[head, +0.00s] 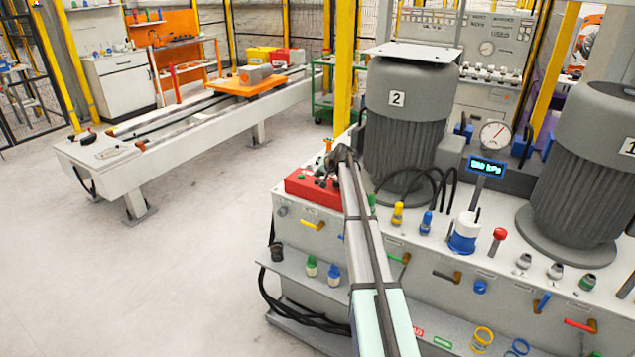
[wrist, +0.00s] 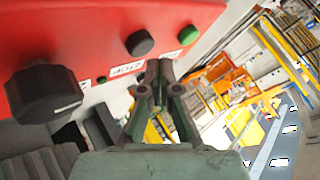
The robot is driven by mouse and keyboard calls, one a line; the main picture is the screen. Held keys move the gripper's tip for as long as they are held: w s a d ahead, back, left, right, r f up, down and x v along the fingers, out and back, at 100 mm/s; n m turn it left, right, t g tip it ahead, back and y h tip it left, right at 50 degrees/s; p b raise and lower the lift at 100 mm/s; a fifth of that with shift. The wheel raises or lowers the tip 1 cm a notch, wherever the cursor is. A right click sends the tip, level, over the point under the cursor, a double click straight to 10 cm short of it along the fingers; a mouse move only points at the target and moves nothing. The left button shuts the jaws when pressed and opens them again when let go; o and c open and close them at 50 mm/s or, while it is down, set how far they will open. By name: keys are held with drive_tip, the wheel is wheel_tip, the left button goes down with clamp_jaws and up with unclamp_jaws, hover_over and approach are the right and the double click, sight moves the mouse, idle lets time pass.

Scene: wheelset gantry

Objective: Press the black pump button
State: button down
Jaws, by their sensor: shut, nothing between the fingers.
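The red control box (head: 308,189) sits on the left corner of the machine top in the head view. In the wrist view its red face (wrist: 110,22) fills the top left. A small round black button (wrist: 139,43) and a green button (wrist: 188,35) stand out from it, with a large faceted black knob (wrist: 45,92) at left. My gripper (wrist: 160,68) is shut and empty, its tips just below the black button in the picture; contact cannot be told. In the head view my gripper (head: 338,158) is over the box, and the arm hides part of it.
A grey motor marked 2 (head: 405,125) stands close to the right of my gripper. A second motor (head: 580,165), a pressure gauge (head: 495,135) and several small valves are farther right. Open floor (head: 190,240) lies to the left.

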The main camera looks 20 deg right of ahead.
sight(318, 181)
drive_tip(key=shift+f, duration=0.1)
drive_tip(key=shift+f+b, duration=0.35)
drive_tip(key=shift+b, duration=0.05)
drive_tip(key=shift+f+b, duration=0.35)
drive_tip(key=shift+f, duration=0.15)
idle(0.8)
drive_tip(key=shift+r, duration=0.9)
drive_tip(key=shift+r+p, duration=0.9)
drive_tip(key=shift+r, duration=1.65)
drive_tip(key=shift+f, duration=0.1)
